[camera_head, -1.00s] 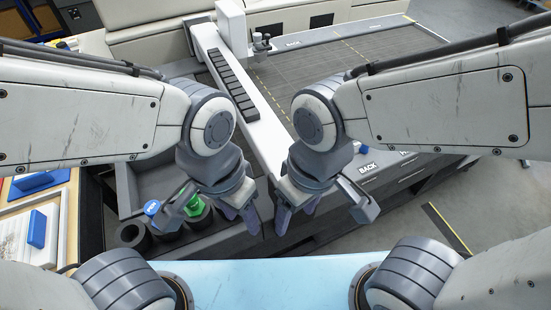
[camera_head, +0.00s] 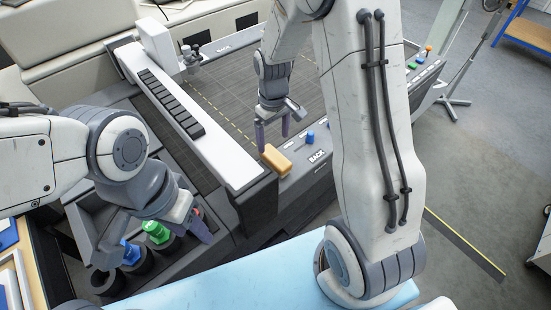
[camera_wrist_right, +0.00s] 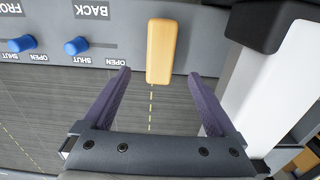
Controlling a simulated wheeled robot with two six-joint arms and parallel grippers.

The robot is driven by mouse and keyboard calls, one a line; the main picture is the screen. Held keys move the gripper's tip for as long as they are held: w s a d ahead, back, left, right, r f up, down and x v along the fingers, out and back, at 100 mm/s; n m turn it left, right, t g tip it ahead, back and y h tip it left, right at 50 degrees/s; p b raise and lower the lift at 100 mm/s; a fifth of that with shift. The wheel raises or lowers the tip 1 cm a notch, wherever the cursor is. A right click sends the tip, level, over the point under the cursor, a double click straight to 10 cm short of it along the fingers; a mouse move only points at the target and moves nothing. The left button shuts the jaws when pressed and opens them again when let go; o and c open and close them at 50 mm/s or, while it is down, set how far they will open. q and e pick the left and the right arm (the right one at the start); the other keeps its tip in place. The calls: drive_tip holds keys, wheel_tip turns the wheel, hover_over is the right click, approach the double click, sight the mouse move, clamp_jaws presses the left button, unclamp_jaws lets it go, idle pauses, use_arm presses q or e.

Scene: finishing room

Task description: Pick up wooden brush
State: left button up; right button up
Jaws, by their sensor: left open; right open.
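The wooden brush (camera_head: 277,160) is a light tan block on the front rim of the machine, left of the BACK label. In the right wrist view the brush (camera_wrist_right: 161,51) lies ahead, its near end between the tips of the open purple fingers. My right gripper (camera_head: 272,137) is open just behind and above the brush, with nothing held. It also shows in the right wrist view (camera_wrist_right: 160,82). I cannot tell whether a finger touches the brush. My left gripper (camera_head: 165,240) is open and empty over the holders at the front left.
A white rail (camera_head: 195,125) with dark blocks crosses the slatted bed (camera_head: 225,85), close left of the brush. Blue slide knobs (camera_wrist_right: 76,46) stand on the front rim. A green capped item (camera_head: 156,231) and a blue one (camera_head: 130,252) sit in dark holders near my left gripper.

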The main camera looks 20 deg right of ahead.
sight(274, 155)
wheel_tip(274, 155, down, 3)
drive_tip(key=shift+r, duration=0.1)
drive_tip(key=f+p, duration=0.1)
drive_tip(key=f, duration=0.1)
drive_tip(key=f+p, duration=0.1)
drive_tip(key=f, duration=0.1)
drive_tip(key=shift+s+f+p, duration=0.2)
drive_tip(key=shift+f+p, duration=0.05)
drive_tip(key=shift+p, duration=0.1)
drive_tip(key=shift+f, duration=0.35)
drive_tip(key=shift+c, duration=0.3)
drive_tip(key=shift+w, duration=0.1)
clamp_jaws()
